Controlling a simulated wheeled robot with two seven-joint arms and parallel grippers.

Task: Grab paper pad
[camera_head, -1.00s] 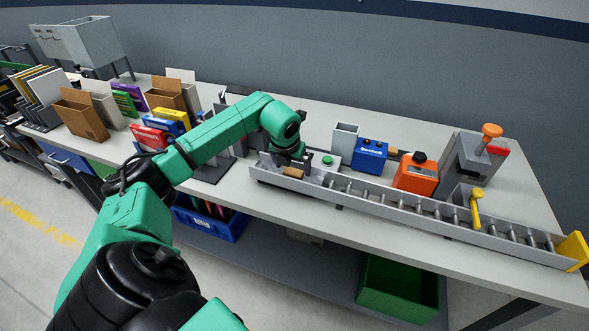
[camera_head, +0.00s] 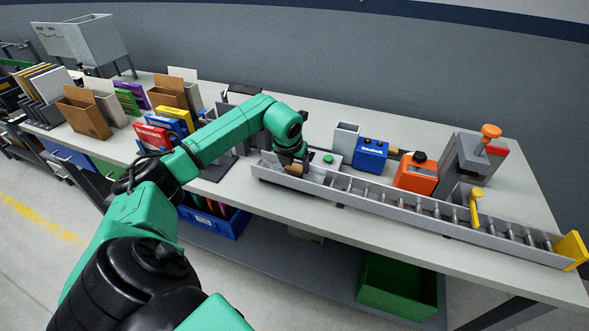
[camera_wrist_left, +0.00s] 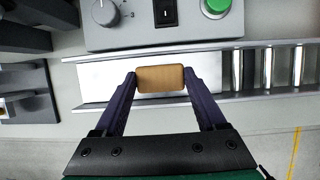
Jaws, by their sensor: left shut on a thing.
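A small tan block (camera_head: 294,169), which looks like the paper pad, is at the left end of the grey roller channel (camera_head: 345,192). My left gripper (camera_head: 292,159) reaches down over that end and partly hides it. In the left wrist view the tan pad (camera_wrist_left: 160,78) sits between the two dark fingertips of my left gripper (camera_wrist_left: 160,80), which are shut on its two ends. Behind it is the channel's smooth plate (camera_wrist_left: 105,80). I cannot tell whether the pad touches the plate. My right gripper is not in view.
Just behind the channel is a grey control box (camera_wrist_left: 160,22) with a knob, switch and green button. A blue box (camera_head: 370,155) and an orange box (camera_head: 416,174) stand farther right. Book racks and brown holders (camera_head: 84,115) fill the left of the bench.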

